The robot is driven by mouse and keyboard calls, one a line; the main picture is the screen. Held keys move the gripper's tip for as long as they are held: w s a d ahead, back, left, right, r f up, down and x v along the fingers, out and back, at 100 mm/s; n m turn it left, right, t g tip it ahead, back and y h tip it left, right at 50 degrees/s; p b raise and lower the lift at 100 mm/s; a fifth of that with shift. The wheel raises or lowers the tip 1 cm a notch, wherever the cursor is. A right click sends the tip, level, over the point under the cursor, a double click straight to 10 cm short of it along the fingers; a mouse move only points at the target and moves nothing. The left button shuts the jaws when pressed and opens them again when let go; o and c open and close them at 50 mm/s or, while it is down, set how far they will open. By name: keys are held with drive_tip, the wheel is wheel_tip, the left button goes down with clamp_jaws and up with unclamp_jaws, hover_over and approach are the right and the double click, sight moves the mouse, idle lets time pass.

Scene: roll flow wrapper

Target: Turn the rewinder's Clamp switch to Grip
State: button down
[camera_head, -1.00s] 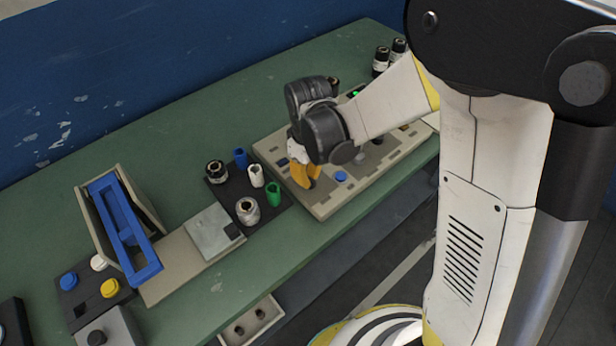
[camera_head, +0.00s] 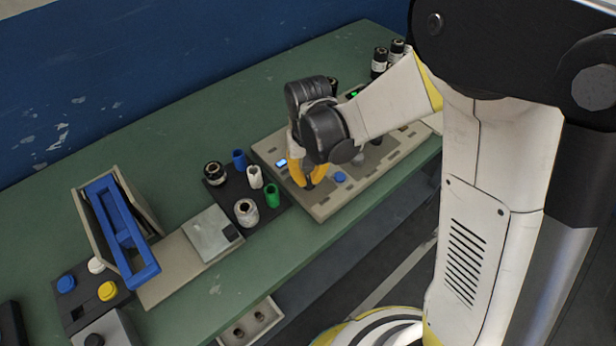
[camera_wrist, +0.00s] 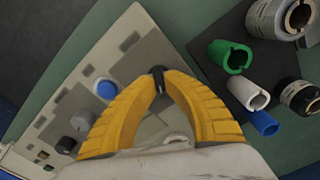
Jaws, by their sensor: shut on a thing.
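The rewinder is a beige panel unit (camera_head: 322,207) on the green bench, and it also shows in the wrist view (camera_wrist: 135,45). My gripper (camera_head: 307,184) is over its near left part, with yellow fingers pointing down. In the wrist view the yellow fingertips (camera_wrist: 159,82) close on a small black knob, the Clamp switch (camera_wrist: 158,72). The fingers hide most of the switch, and its label cannot be read. A blue button (camera_head: 340,177) is beside the gripper. A small display (camera_head: 281,162) at the panel's left is lit blue.
A dark tray holds a green sleeve (camera_head: 272,195), a white sleeve (camera_head: 255,177), a blue sleeve (camera_head: 239,159) and rolls, close left of the panel. Other knobs (camera_wrist: 82,121) stand on the panel. A blue frame (camera_head: 122,232) stands further left.

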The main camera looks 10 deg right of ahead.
sight(309, 179)
idle(0.4)
drive_tip(key=c, duration=1.5)
unclamp_jaws()
drive_tip(key=shift+r, duration=0.1)
wheel_tip(309, 179, up, 12)
drive_tip(key=shift+f, duration=0.1)
